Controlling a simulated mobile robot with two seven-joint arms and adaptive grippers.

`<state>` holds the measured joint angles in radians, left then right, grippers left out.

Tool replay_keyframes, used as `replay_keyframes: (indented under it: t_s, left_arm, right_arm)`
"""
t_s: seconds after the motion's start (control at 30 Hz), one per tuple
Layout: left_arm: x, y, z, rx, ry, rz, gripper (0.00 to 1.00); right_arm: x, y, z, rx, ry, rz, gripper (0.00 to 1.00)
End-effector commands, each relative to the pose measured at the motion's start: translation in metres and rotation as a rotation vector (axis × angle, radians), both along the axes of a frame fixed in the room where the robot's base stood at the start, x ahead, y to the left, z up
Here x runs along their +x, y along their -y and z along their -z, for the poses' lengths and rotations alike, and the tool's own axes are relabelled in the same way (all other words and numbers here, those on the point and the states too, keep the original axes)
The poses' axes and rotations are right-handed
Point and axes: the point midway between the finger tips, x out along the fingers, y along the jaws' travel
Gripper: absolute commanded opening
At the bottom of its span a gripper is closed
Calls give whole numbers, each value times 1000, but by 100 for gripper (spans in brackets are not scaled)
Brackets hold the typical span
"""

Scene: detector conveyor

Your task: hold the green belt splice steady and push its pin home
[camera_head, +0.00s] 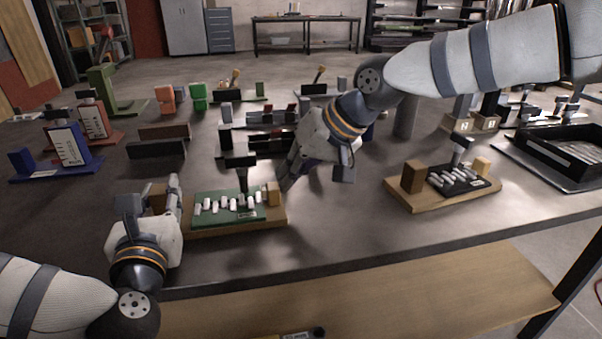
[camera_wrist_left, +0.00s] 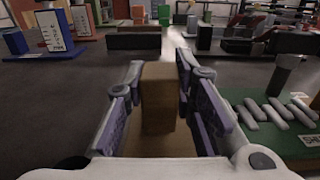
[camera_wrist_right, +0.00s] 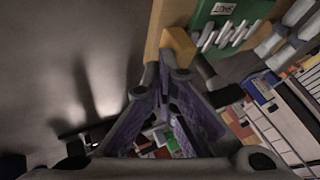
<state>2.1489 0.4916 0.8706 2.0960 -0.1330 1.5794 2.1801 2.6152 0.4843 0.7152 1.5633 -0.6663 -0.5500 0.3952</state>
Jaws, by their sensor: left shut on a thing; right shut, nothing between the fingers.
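The green belt splice (camera_head: 228,216) lies on a wooden base (camera_head: 240,229) at the table's front, with a row of white links across it. My left gripper (camera_head: 170,190) is shut on the brown block (camera_wrist_left: 158,95) at the left end of this base. The yellow-tan block (camera_wrist_right: 180,46) sits at the base's right end, beside the green plate (camera_wrist_right: 222,12). My right gripper (camera_wrist_right: 166,72) is shut and empty, its tips very close to this block; I cannot tell if they touch. Which part is the pin, and how deep it sits, is unclear.
A similar black splice (camera_head: 457,182) on a wooden base stands to the right, and a black tray (camera_head: 560,148) lies at the far right. Blue (camera_head: 68,146) and red fixtures stand at left. Dark conveyor parts (camera_head: 262,140) lie behind the splice. The table's front edge is close.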

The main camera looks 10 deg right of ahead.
Motion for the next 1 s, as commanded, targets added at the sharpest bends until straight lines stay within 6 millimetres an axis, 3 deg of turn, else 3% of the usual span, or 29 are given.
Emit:
replay_keyframes:
  t_s: [0.27,0.43,0.8,1.0]
  left_arm:
    - [0,2,0,0,-1,5,0]
    - [0,1,0,0,-1,4,0]
    - [0,1,1,0,-1,2,0]
    - [0,0,0,0,-1,1,0]
  right_arm:
    - [0,6,0,2,-1,2,0]
    - [0,40,0,4,0,6,0]
    - [-31,79,-67,2,3,1,0]
    - [-37,87,-79,1,0,0,0]
